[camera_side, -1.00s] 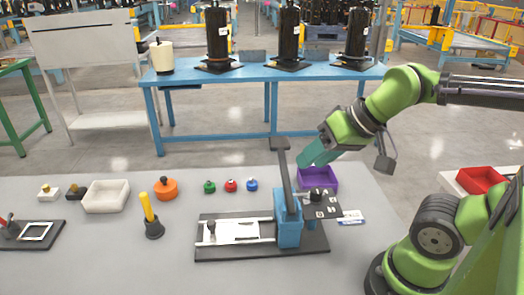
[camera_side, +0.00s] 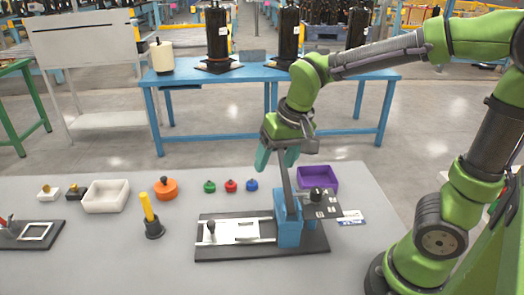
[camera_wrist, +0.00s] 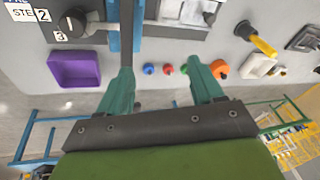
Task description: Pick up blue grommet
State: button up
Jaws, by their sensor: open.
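The blue grommet (camera_side: 252,184) sits on the grey table at the right end of a short row, beside the red grommet (camera_side: 231,185) and the green grommet (camera_side: 209,186). My gripper (camera_side: 272,160) is above the far side of the table, up and to the right of the blue grommet, apart from it. Its two teal fingers are open with nothing between them. In the wrist view, the blue grommet (camera_wrist: 149,69) shows beyond the gap between my fingertips (camera_wrist: 158,75), with the red and green ones to its right.
A blue press (camera_side: 289,222) with an upright lever stands close below my gripper. A purple bin (camera_side: 318,178) is to its right. An orange round part (camera_side: 166,189), a yellow-handled tool (camera_side: 150,215) and a white tray (camera_side: 106,197) lie to the left.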

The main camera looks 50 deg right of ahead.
jog(key=w+d+f+m+g+h, duration=0.1)
jog(key=w+f+m+g+h, duration=0.2)
jog(key=w, duration=0.6)
jog(key=m+t+h, duration=0.2)
jog(key=m, duration=0.3)
send_over(252, 179)
jog(key=s+a, duration=0.2)
jog(key=f, duration=1)
jog(key=shift+w+a+f, duration=0.1)
jog(key=shift+w+a, duration=0.1)
jog(key=shift+w, duration=0.05)
jog(key=shift+a+x, duration=0.2)
jog(key=shift+x, duration=2.65)
jog(key=c, duration=1.1)
